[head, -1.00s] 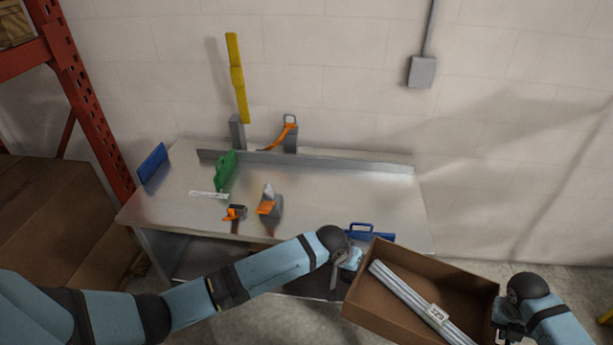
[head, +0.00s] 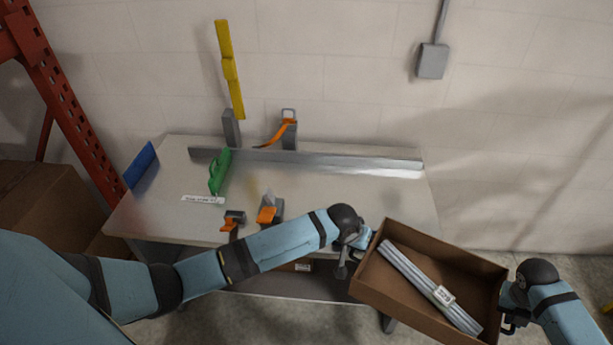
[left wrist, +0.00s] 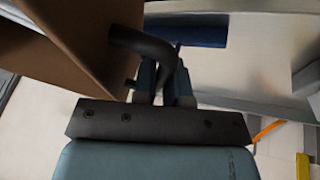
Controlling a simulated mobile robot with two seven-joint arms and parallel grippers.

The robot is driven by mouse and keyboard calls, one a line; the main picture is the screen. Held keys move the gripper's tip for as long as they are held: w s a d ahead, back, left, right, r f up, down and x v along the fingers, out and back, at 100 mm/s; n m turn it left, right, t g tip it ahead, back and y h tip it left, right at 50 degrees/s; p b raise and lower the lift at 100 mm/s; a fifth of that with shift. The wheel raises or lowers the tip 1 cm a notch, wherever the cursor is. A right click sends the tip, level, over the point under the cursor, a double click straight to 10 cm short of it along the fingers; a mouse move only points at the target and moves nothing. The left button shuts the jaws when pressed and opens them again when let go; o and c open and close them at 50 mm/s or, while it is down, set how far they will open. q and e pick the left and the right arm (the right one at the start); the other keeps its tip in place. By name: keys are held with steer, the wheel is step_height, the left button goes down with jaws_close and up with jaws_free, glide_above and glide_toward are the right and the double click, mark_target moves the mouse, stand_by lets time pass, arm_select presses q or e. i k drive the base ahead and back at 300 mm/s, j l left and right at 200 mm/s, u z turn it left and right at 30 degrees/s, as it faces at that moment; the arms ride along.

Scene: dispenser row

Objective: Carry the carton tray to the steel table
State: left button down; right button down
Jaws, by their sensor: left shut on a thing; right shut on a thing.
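The brown carton tray (head: 455,262) holds several pale grey tubes (head: 418,280) with a white label. It is in the air at the front right of the steel table (head: 330,185), slightly tilted in the picture. My left gripper (head: 348,260) is shut on its left end. In the left wrist view my left gripper (left wrist: 165,82) closes by a dark curved handle beside the tray's brown wall (left wrist: 60,45). My right gripper (head: 512,318) is shut on the tray's right end; its fingertips are partly hidden. The tray's underside is hidden.
On the table are a green holder (head: 218,172), a blue panel (head: 140,164), orange-and-grey dispensers (head: 268,212) and a white label strip (head: 203,199). A blue thing (left wrist: 200,30) shows beyond my left gripper. The table's middle and right top are clear. A red rack (head: 65,105) stands left.

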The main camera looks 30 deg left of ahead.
mark_target(336, 190)
steer(key=i+j, duration=0.25)
steer(key=j, duration=0.15)
steer(key=i+u, duration=0.85)
